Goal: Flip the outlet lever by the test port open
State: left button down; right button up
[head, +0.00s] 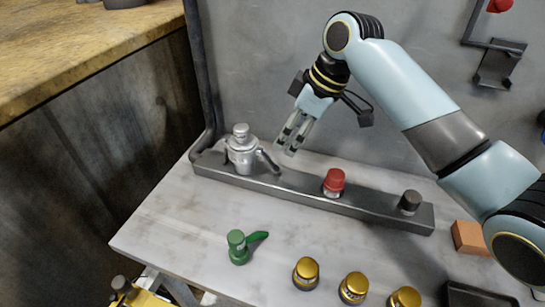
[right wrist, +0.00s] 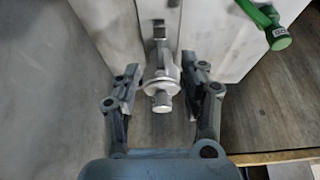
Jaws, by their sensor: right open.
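A silver metal fitting (head: 241,152) stands upright at the left end of a dark rail on the bench. A grey lever (head: 268,160) slants down from its right side. My right gripper (head: 290,140) is open and empty, above and to the right of the fitting, fingers pointing down. In the right wrist view, the fitting (right wrist: 161,82) lines up between the two open fingers (right wrist: 161,68), apart from them. A green cap with a green lever (head: 238,247) stands on the bench in front; it also shows in the right wrist view (right wrist: 275,35). My left gripper is not in view.
The dark rail (head: 300,197) also carries a red cap (head: 334,182) and a black cap (head: 410,202). Several gold caps (head: 306,272) stand along the front. An orange block (head: 467,237) lies at right. A grey wall (head: 265,60) rises behind the rail.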

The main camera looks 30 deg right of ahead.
aim_at(273, 163)
jog(key=x, duration=0.3)
jog(key=shift+w+a+f, duration=0.15)
jog(key=shift+a+f, duration=0.1)
jog(key=shift+f, duration=0.05)
jog(key=x, duration=0.5)
jog(key=shift+w+f, duration=0.1)
jog(key=shift+f, duration=0.1)
jog(key=c, duration=0.8)
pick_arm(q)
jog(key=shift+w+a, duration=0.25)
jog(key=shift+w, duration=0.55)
pick_arm(e)
grip_shut()
